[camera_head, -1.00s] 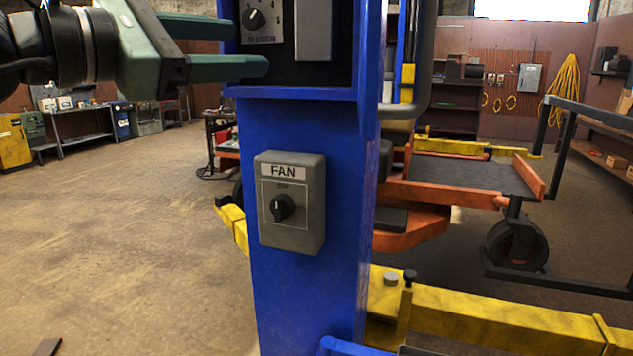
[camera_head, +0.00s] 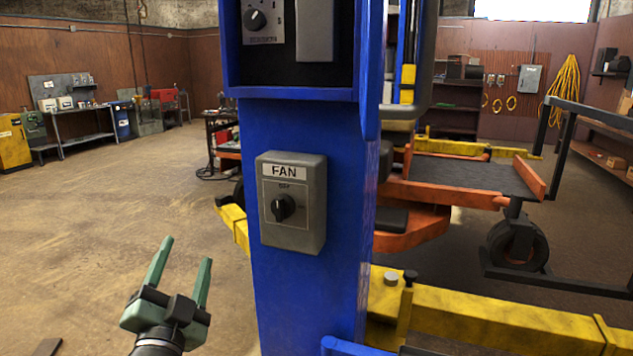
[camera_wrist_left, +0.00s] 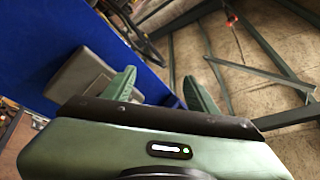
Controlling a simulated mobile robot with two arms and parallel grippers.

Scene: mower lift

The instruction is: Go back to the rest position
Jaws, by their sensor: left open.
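My left gripper (camera_head: 181,263) is low at the left of the head view, open and empty, its two green fingers pointing up and apart. It is left of the blue lift column (camera_head: 300,130) and does not appear to touch it. In the left wrist view the open fingers (camera_wrist_left: 162,90) show with nothing between them. The grey FAN switch box (camera_head: 292,203) with a black knob is on the column, to the right of the gripper and higher in the picture. A second dial panel (camera_head: 264,22) sits above it. My right gripper is not in view.
Yellow lift arms (camera_head: 500,318) run across the lower right. An orange mower deck (camera_head: 440,190) with a black wheel (camera_head: 517,243) stands behind the column. A black rail frame (camera_head: 590,110) is at the far right. The floor (camera_head: 110,210) at left is mostly clear.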

